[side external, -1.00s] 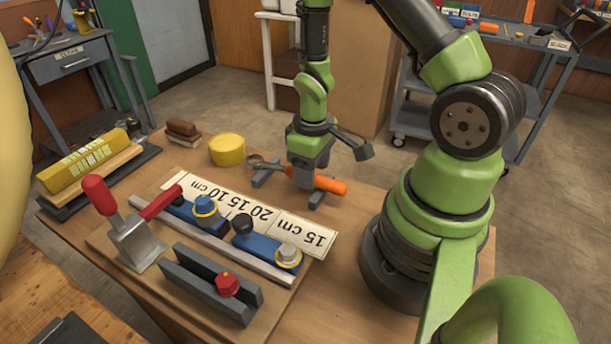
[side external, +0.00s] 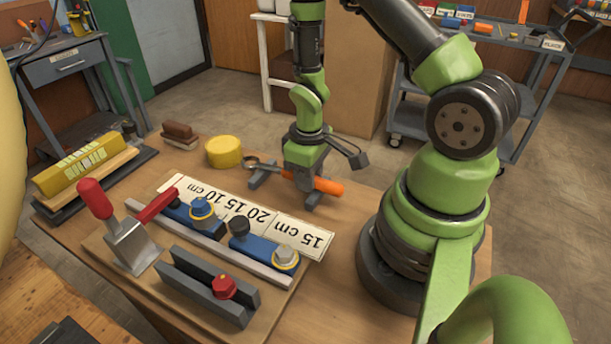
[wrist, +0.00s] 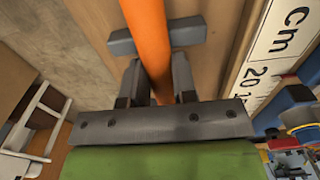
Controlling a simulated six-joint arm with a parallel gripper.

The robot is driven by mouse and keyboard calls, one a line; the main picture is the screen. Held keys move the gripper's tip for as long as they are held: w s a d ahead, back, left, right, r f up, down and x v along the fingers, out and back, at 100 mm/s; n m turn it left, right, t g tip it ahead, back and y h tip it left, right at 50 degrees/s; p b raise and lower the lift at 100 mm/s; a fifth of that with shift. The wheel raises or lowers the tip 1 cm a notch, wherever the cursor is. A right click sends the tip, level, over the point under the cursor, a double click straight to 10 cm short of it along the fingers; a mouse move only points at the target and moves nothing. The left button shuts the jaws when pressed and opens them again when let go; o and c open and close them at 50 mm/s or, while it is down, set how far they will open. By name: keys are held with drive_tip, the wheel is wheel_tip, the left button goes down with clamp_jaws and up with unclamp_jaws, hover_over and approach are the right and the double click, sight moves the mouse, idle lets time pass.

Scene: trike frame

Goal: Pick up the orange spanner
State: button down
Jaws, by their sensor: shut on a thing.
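The orange spanner (side external: 328,186) has an orange handle and a metal head (side external: 256,162). It lies across two grey rests (side external: 313,200) on the wooden bench. My gripper (side external: 300,180) points down over the spanner and is shut on it. In the wrist view the orange handle (wrist: 149,40) runs between the two dark fingers of my gripper (wrist: 157,82). A grey rest (wrist: 187,32) lies under the handle there. The middle of the spanner is hidden by my gripper in the side view.
A ruler strip (side external: 312,237) lies in front of the spanner. A fixture board holds blue blocks (side external: 262,245), a red-handled clamp (side external: 128,238) and a grey channel (side external: 190,290). A yellow round tub (side external: 223,151) stands left of the spanner. The bench's right side is fairly clear.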

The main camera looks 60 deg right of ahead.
wheel_tip(320, 180, up, 10)
idle(0.6)
idle(0.5)
drive_tip(key=w+a+r+n, duration=0.3)
drive_tip(key=a+n, duration=0.3)
drive_tip(key=n, duration=0.5)
drive_tip(key=shift+r+n, duration=0.15)
drive_tip(key=shift+n, duration=0.15)
drive_tip(key=shift+f, duration=3.75)
